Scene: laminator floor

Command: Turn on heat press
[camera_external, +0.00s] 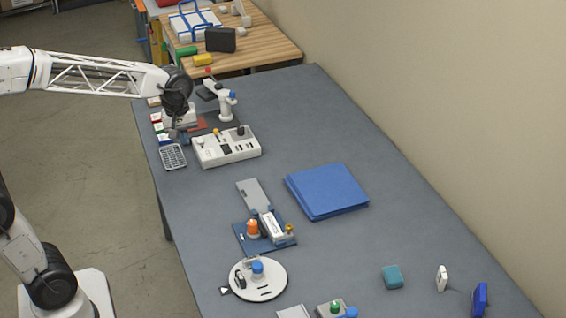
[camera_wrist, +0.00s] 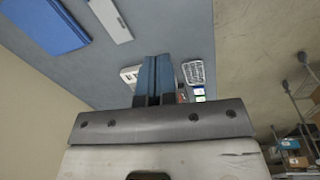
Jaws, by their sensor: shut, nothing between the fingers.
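A small press-like device (camera_external: 226,104) with a white post, a red knob, a blue knob and a dark base stands at the far left end of the grey table; I take it for the heat press. A white control box (camera_external: 226,148) with several dark switches and a yellow knob sits in front of it. My gripper (camera_external: 182,138) is just left of both, pointing down, and partly covers the things behind it. Its blue fingers (camera_wrist: 155,62) are shut and empty in the wrist view. The control box (camera_wrist: 130,73) is partly hidden there. The fingers' exact height above the table is unclear.
A calculator (camera_external: 173,157) lies at the left table edge, near my gripper. A blue folder (camera_external: 326,190) lies mid-table. A blue fixture (camera_external: 280,240) and a round white plate (camera_external: 258,292) are nearer. A wooden table (camera_external: 262,45) stands behind.

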